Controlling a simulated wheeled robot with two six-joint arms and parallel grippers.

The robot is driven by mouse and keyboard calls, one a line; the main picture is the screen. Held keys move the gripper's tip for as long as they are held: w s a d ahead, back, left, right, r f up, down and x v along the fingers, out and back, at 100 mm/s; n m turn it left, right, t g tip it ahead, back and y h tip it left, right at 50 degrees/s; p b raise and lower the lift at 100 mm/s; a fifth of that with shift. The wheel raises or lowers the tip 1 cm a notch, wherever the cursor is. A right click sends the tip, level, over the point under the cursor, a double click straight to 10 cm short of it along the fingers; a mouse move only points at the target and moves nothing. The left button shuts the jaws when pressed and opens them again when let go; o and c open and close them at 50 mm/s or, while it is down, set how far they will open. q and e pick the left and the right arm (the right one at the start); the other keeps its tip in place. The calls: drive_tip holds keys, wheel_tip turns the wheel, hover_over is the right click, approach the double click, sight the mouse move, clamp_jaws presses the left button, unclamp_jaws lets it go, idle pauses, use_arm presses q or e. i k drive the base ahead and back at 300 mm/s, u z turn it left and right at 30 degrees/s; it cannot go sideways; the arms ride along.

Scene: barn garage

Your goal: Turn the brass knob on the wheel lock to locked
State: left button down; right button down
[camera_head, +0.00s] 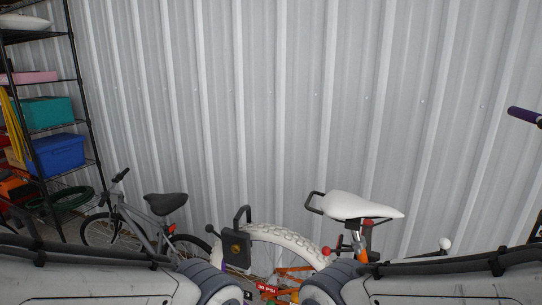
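The wheel lock (229,258) is a dark, box-shaped body with a black shackle loop rising above it. It sits at the white tyre (286,238) of a bicycle, low in the middle of the head view. A small brass knob (235,250) shows on its front face; its turned position is too small to read. Whether the shackle passes fully around the tyre I cannot tell. My two arms come in along the bottom edge from left and right, below and in front of the lock. Neither gripper's fingers show.
The white-tyred bicycle has a white saddle (361,206) and an orange frame (296,269). A grey bicycle (137,225) with a black saddle stands left. A black shelf rack holds teal (47,112) and blue (57,153) boxes. A corrugated metal wall (270,100) closes the back.

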sight(235, 248)
drive_tip(key=u, duration=0.05)
drive_tip(key=k, duration=0.35)
drive_tip(key=u, duration=1.05)
drive_tip(key=i, duration=1)
drive_tip(key=z, duration=0.15)
